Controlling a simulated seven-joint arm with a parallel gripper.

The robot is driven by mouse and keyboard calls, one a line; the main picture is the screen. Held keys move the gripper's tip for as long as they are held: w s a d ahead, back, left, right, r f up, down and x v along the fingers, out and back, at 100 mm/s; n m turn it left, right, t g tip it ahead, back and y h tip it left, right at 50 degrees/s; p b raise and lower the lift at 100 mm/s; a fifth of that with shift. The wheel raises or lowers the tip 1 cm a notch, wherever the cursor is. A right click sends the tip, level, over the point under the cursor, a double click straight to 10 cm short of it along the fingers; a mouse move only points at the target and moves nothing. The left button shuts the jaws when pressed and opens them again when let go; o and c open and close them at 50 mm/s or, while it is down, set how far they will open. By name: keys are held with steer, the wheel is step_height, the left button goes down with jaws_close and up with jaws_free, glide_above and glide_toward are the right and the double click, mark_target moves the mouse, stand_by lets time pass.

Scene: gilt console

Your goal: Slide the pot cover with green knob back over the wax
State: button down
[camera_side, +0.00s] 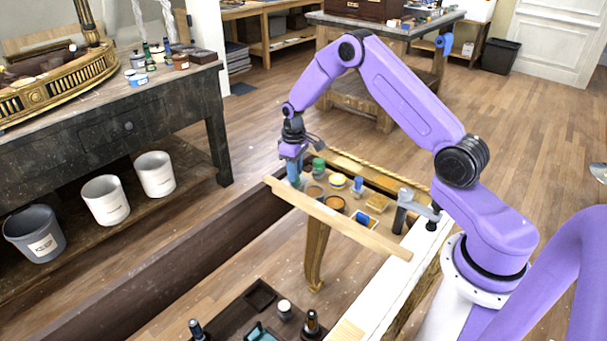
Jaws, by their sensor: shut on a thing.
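My gripper (294,181) points down at the left end of the group of small pots and is shut on the pot cover with green knob (298,184). Only a little green shows at the fingertips, and the cover's lower part is small and partly hidden by the wooden strip in front. Just right of it stands an open round pot (315,191) with a dull brown inside. Another open pot (334,203) holds amber-brown stuff that looks like wax. I cannot tell which pot the cover belongs to, or whether the cover touches a rim.
A green-topped jar (319,167) stands close behind my gripper. A yellow-topped pot (338,181), a small blue item (358,184) and an ochre block (377,202) stand farther right. A long wooden strip (340,220) runs along the front. A gilt rope edge (380,174) bounds the back.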

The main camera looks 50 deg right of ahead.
steer(key=shift+w, duration=0.4)
steer(key=c, duration=0.9)
jaws_free()
steer(key=shift+c, duration=0.2)
steer(key=shift+r, duration=0.1)
step_height(320, 180, up, 17)
steer(key=shift+r, duration=0.15)
